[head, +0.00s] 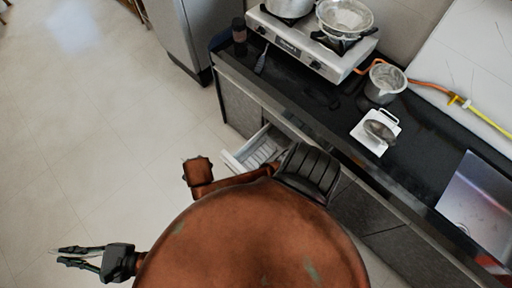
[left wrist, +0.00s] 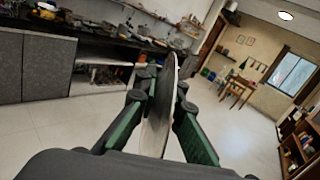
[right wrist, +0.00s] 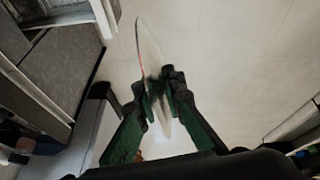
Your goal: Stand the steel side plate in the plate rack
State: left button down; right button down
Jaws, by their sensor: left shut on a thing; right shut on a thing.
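In the head view the white plate rack (head: 367,144) stands on the dark counter, with a round grey metal plate (head: 380,131) tilted in it. My left gripper (head: 72,256) is over the floor at far left, well away from the rack. In the left wrist view it is shut on a thin steel plate (left wrist: 158,125), seen nearly edge-on. My right gripper (right wrist: 158,88) is shut on another thin, pale disc (right wrist: 149,50), also nearly edge-on, over the floor. I cannot tell which disc is the side plate. The right gripper is hidden in the head view.
An open drawer (head: 240,160) juts from the cabinets below the counter. A steel jug (head: 384,82) stands behind the rack, a stove (head: 300,47) with pots is farther back, and a sink (head: 480,195) is at right. The floor at left is clear.

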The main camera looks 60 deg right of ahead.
aim_at(260, 149)
jog(key=i, duration=2.3)
jog(key=z, duration=3.5)
